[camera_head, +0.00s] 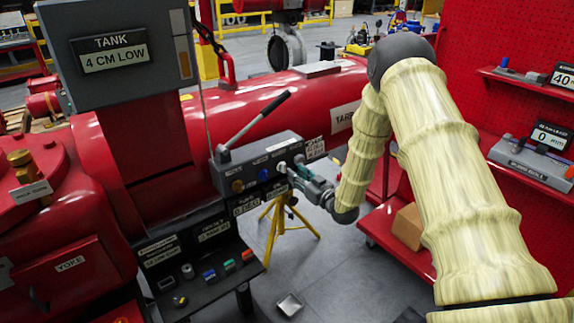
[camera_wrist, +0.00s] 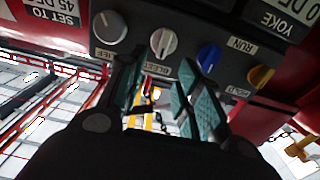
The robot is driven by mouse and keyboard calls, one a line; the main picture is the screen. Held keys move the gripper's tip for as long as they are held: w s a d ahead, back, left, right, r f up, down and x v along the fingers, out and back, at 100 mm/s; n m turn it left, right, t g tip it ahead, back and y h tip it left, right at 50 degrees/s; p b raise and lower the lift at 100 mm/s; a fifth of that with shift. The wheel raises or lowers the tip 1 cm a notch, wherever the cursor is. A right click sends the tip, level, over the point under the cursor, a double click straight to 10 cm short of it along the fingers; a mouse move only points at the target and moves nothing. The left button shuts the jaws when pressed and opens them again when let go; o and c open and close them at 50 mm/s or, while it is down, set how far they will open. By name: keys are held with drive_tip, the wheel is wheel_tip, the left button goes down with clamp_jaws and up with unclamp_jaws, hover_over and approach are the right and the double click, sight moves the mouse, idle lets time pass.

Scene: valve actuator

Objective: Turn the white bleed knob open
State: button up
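The white bleed knob (camera_wrist: 163,42) is on the dark grey valve box, above a partly covered label reading BLEED. It also shows small in the head view (camera_head: 282,167), close to my fingers. My gripper (camera_wrist: 160,66) is open, with its teal-padded fingers pointing at the box. The knob appears just beyond the fingertips, in line with the gap between them. I cannot tell whether a finger touches it. In the head view, my gripper (camera_head: 294,174) is at the right end of the box front.
A grey knob (camera_wrist: 110,27) is left of the white one; a blue knob (camera_wrist: 208,58) and a yellow knob (camera_wrist: 260,75) are to its right. A long lever (camera_head: 257,117) rises from the box. A black shelf with several small parts (camera_head: 208,275) lies below.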

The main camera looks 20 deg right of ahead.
sight(285, 165)
drive_tip(key=shift+p+x, duration=0.9)
drive_tip(key=shift+x, duration=2.25)
drive_tip(key=shift+f, duration=0.1)
clamp_jaws()
